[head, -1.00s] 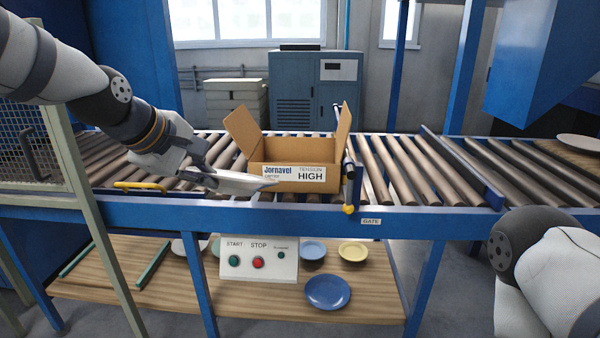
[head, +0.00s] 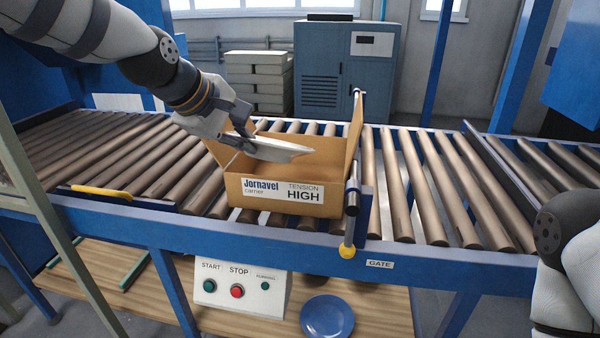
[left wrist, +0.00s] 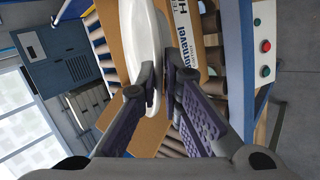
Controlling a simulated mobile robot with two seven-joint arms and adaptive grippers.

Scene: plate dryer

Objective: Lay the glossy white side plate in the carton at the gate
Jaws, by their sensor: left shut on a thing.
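The glossy white side plate (head: 278,150) is in my left gripper (head: 246,140), which is shut on its edge. The plate is tilted slightly and held over the open carton (head: 262,190). In the left wrist view the plate (left wrist: 146,40) stands out from between the fingers (left wrist: 160,76), with the carton (left wrist: 188,25) beyond it. The carton sits on the roller conveyor against the gate (head: 352,200), flaps spread, its label reading "Jornavel" and "TENSION HIGH". Part of its inside is hidden by the plate. My right arm shows at the right edge; its gripper is out of the picture.
The roller conveyor (head: 440,190) runs across, with a blue front rail (head: 300,240). A yellow handle (head: 100,191) is on the rail at left. Below are a START/STOP box (head: 240,290) and a blue plate (head: 327,316) on a wooden shelf.

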